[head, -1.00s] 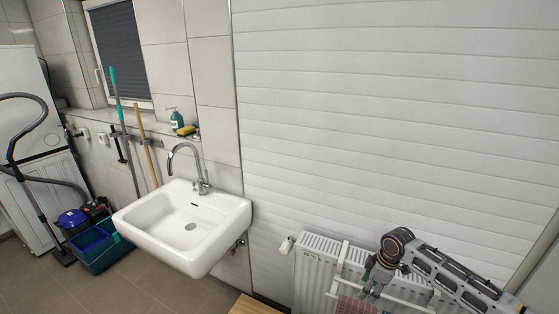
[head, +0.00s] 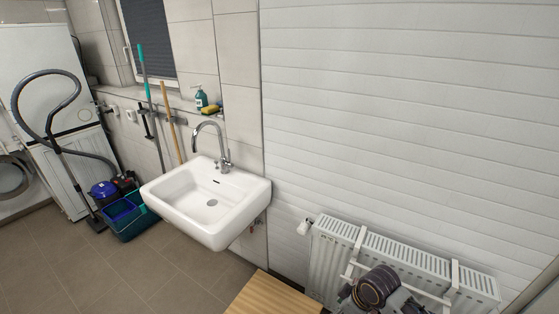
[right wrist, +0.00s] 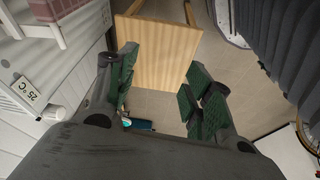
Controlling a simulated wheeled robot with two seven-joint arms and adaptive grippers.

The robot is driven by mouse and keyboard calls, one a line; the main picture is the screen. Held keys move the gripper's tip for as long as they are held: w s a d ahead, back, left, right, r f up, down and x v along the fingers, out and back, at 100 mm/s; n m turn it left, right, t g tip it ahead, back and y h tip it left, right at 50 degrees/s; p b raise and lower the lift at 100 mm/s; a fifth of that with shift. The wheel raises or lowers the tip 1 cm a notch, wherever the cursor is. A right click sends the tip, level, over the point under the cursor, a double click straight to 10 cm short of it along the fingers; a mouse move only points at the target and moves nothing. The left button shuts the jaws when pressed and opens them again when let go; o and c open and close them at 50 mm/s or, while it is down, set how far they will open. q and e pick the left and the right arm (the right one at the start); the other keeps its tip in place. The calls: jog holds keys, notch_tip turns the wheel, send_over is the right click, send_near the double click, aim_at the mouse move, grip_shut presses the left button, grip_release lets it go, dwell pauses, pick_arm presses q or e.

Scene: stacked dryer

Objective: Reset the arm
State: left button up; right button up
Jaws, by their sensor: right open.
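My right arm (head: 377,288) shows at the bottom right of the head view, in front of the radiator. Its gripper is not visible there. In the right wrist view, my right gripper (right wrist: 163,90) is open, with its green-padded fingers wide apart and nothing between them. Beyond the fingers are a wooden tabletop (right wrist: 158,48) and the tiled floor. My left gripper is in neither view.
A white radiator (head: 400,258) with a rack is on the wall close to my right arm. A wooden top (head: 272,294) stands at the bottom centre. A sink (head: 208,200), blue bucket (head: 130,217) and white appliance (head: 40,65) are further left. Floor between is clear.

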jog(key=shift+s+d+r+m+t+h, duration=0.45)
jog(key=shift+s+d+r+m, duration=0.65)
jog(key=shift+s+m, duration=1.3)
jog(key=shift+s+d+r+m+t+h, duration=0.25)
jog(key=shift+s+d+r+m+h, duration=0.45)
jog(key=shift+s+r+m, duration=1.6)
jog(key=s+f+n+g, duration=0.1)
jog(key=s+f, duration=0.1)
jog(key=f, duration=1.5)
jog(key=s+f+n, duration=0.1)
jog(key=s+f, duration=0.1)
jog(key=f, duration=1.6)
jog(key=s+d+f, duration=0.2)
jog(key=s+f, duration=0.8)
jog(key=s, duration=0.1)
jog(key=s+d+f+g, duration=0.1)
jog(key=s+d+f, duration=0.1)
jog(key=s+f, duration=0.7)
jog(key=shift+s+f+g, duration=0.3)
jog(key=shift+s+f, duration=0.05)
jog(key=shift+s, duration=0.9)
jog(key=shift+d, duration=0.1)
